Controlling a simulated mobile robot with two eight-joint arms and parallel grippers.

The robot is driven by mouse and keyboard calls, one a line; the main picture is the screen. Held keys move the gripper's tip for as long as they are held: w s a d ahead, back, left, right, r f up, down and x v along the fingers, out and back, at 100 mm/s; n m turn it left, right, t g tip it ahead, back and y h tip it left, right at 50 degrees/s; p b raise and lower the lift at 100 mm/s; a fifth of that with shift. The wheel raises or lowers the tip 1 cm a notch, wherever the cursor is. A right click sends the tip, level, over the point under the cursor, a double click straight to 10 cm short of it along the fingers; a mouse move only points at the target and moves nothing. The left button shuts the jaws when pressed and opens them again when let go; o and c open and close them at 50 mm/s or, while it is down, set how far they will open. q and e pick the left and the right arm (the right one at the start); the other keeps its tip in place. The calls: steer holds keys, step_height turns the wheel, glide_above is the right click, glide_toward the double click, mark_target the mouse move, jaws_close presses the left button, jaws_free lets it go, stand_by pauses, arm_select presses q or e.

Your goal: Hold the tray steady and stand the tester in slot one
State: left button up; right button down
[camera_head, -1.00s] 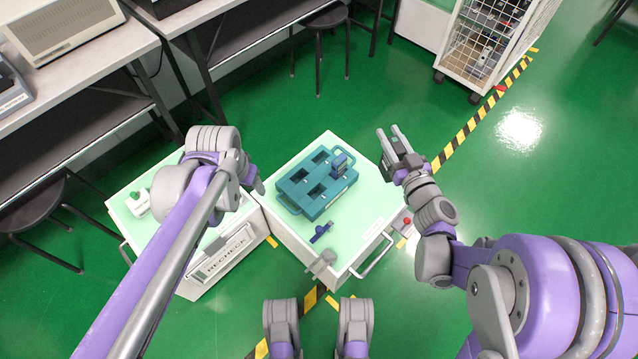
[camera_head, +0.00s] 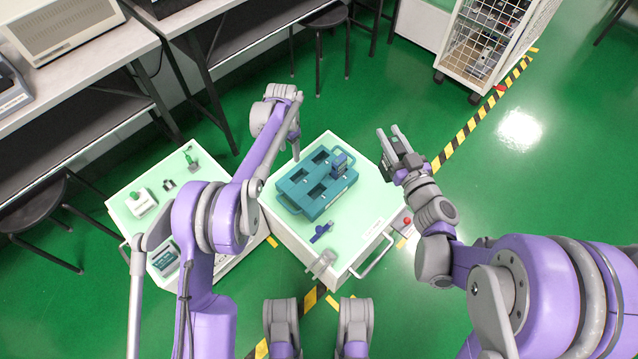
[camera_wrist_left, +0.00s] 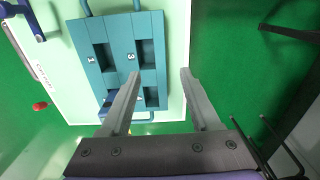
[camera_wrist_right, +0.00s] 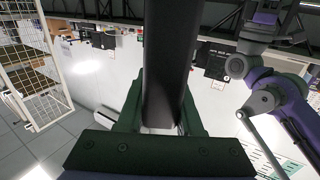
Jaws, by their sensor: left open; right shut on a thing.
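The teal tray (camera_head: 291,197) lies on a pale green cart top and has several rectangular slots; it also shows in the left wrist view (camera_wrist_left: 118,60). A blue block (camera_head: 340,163) stands in one slot, while the other slots look empty. My left gripper (camera_head: 296,143) is open and empty at the tray's far left edge; in the left wrist view its fingers (camera_wrist_left: 160,75) reach toward the tray edge without clear contact. My right gripper (camera_head: 389,140) is shut on the dark tester (camera_wrist_right: 168,60), right of the tray and apart from it. Which slot is number one is hard to read.
A small blue item (camera_head: 321,232) lies on the cart top near its front edge, and a red button (camera_head: 407,221) is at the right. Open green floor lies behind the tray.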

mark_target(294, 171)
arm_select(q)
steer(key=shift+w+d+f, duration=0.1)
steer(key=shift+f, duration=3.25)
steer(key=shift+w+d+f, duration=0.1)
steer(key=shift+f, duration=3.2)
jaws_close()
